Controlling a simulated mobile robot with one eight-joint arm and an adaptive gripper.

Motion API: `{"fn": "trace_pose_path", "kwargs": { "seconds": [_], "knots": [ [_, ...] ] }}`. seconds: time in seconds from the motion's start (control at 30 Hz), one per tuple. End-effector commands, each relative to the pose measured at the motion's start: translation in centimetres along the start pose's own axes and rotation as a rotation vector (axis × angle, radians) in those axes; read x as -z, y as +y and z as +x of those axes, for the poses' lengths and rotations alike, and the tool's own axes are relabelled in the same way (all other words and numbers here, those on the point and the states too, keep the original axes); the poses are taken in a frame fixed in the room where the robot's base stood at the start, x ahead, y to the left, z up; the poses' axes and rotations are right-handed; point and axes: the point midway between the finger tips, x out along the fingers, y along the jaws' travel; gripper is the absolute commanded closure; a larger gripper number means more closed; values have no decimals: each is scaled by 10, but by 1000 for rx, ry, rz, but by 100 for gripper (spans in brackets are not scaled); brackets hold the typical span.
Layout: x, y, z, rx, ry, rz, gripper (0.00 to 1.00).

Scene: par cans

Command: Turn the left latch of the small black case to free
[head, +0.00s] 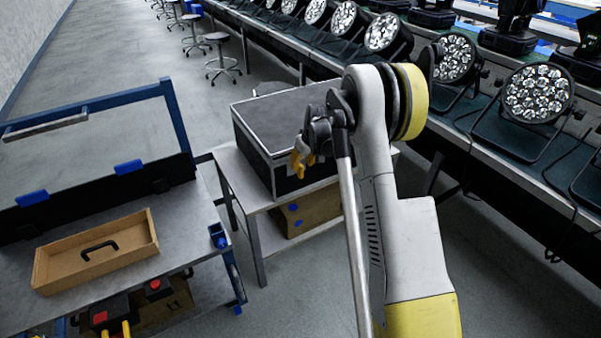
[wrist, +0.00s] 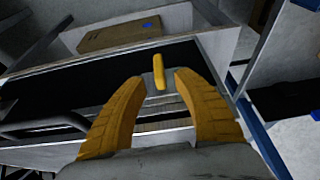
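The small black case (head: 282,112) with silver edges sits closed on a small white table. My gripper (head: 302,162) is at its front face in the head view, hiding part of it. In the wrist view my gripper (wrist: 158,75) has its two yellow fingers apart. A small yellow latch (wrist: 159,72) on the dark face of the case (wrist: 70,88) lies between the fingertips, with gaps visible on both sides. It points roughly along the fingers. Whether the fingers touch it in depth, I cannot tell. No other latch of the case shows clearly.
A cardboard box (head: 312,212) with blue dots is on the shelf under the white table (head: 252,198). A workbench at left holds an open cardboard tray (head: 95,252). A long bench with several par cans (head: 538,92) runs along the right.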

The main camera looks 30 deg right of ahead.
Motion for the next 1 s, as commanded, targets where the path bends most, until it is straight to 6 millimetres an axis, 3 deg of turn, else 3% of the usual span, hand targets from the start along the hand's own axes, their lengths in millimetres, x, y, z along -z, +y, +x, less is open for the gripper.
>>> {"fn": "trace_pose_path", "kwargs": {
  "seconds": [0.03,0.2,0.57,0.7,1.0],
  "knots": [
    [-1,0,12,0,0,-1,64],
    [0,0,31,0,0,-1,64],
    [0,0,35,0,0,-1,64],
    [0,0,35,0,0,0,100],
    [0,-1,35,-10,0,-5,100]
  ]
}}
